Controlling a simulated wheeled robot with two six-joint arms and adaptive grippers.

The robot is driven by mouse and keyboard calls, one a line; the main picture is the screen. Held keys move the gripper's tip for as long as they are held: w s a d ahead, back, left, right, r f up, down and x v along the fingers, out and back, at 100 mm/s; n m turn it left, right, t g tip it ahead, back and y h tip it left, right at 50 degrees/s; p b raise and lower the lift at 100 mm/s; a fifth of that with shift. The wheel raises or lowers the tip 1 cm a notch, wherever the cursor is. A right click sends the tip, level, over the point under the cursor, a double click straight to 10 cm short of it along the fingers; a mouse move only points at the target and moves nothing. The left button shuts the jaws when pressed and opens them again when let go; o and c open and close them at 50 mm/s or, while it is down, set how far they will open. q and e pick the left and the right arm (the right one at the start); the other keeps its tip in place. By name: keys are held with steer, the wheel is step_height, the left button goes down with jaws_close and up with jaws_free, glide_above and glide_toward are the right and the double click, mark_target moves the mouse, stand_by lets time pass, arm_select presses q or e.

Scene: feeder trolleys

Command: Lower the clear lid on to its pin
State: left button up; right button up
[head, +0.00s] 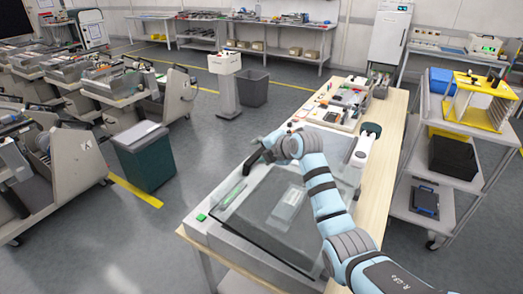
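The clear lid (236,193) belongs to a grey machine (206,233) on the wooden-topped bench. The lid looks tilted up over a dark grey sloped surface (284,231). My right arm reaches in from the lower right across the machine. My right gripper (251,163) is at the lid's upper far edge, with its dark fingers pointing down and left. It looks close to or touching that edge; whether the fingers are closed on it is too small to tell. The pin cannot be made out. My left gripper is not in view.
The wooden bench (385,155) runs away behind the machine, with trays of parts (335,112) at its far end. A grey shelf trolley (460,195) stands to the right. A dark green bin (144,158) stands on the floor to the left, near several feeder trolleys (60,165).

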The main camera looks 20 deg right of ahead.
steer(key=v, duration=1.2)
